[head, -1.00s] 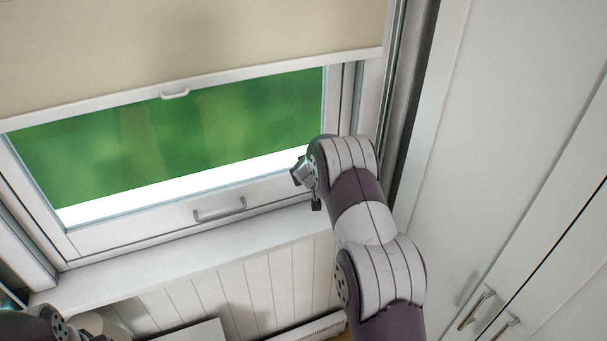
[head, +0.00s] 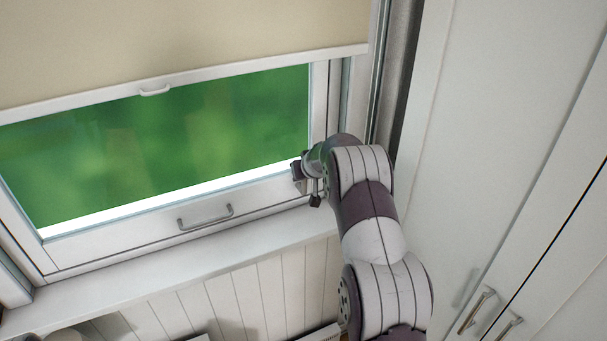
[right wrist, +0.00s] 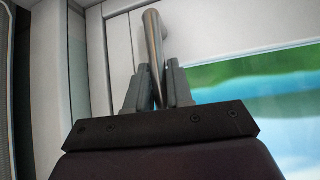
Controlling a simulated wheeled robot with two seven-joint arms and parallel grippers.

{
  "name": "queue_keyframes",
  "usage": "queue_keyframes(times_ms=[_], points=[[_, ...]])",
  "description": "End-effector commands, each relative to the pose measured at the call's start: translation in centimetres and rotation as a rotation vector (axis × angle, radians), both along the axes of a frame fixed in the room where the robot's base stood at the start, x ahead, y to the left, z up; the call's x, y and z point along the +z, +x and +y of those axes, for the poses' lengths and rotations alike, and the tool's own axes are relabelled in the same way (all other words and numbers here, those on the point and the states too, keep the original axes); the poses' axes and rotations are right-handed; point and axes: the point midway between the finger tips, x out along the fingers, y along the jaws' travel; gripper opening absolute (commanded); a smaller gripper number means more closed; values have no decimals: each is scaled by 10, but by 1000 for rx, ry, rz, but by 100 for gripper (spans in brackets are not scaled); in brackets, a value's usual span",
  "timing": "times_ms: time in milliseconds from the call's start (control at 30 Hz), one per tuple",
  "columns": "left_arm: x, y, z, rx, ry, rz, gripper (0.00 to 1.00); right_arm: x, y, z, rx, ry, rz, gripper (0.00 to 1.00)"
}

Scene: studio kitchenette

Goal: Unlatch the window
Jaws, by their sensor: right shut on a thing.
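The window (head: 130,230) has a white frame around a green pane, with a blind drawn partway down. In the right wrist view, a metal latch handle (right wrist: 152,32) stands on the white window frame. My right gripper (right wrist: 158,78) is shut on this handle, one finger on each side. In the head view my right gripper (head: 305,180) is at the lower right corner of the window, and my wrist hides the latch there. My left gripper is not in view.
A bar pull (head: 205,217) is on the lower sash rail. The blind (head: 190,45) has a small pull tab (head: 155,92). A bare sill (head: 160,265) runs below. Tall white cabinets (head: 490,150) with metal handles stand close on the right of my arm.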

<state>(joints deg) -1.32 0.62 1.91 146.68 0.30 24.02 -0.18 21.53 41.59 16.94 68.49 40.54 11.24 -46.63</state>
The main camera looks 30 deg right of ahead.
Motion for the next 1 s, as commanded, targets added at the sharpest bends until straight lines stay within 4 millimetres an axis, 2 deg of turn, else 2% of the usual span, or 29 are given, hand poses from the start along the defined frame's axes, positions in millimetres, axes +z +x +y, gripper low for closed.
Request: queue_keyframes(times_ms=[100,133,167,567,667,1000], points=[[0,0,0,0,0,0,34,-1,-1,0,0,1,3,0],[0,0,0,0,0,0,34,-1,-1,0,-1,0,3,31],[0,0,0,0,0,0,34,-1,-1,0,-1,0,3,40],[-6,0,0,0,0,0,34,4,-6,1,0,-2,-1,40],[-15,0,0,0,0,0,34,14,-17,3,0,-3,-1,40],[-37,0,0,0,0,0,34,71,-73,13,-1,-2,-1,40]])
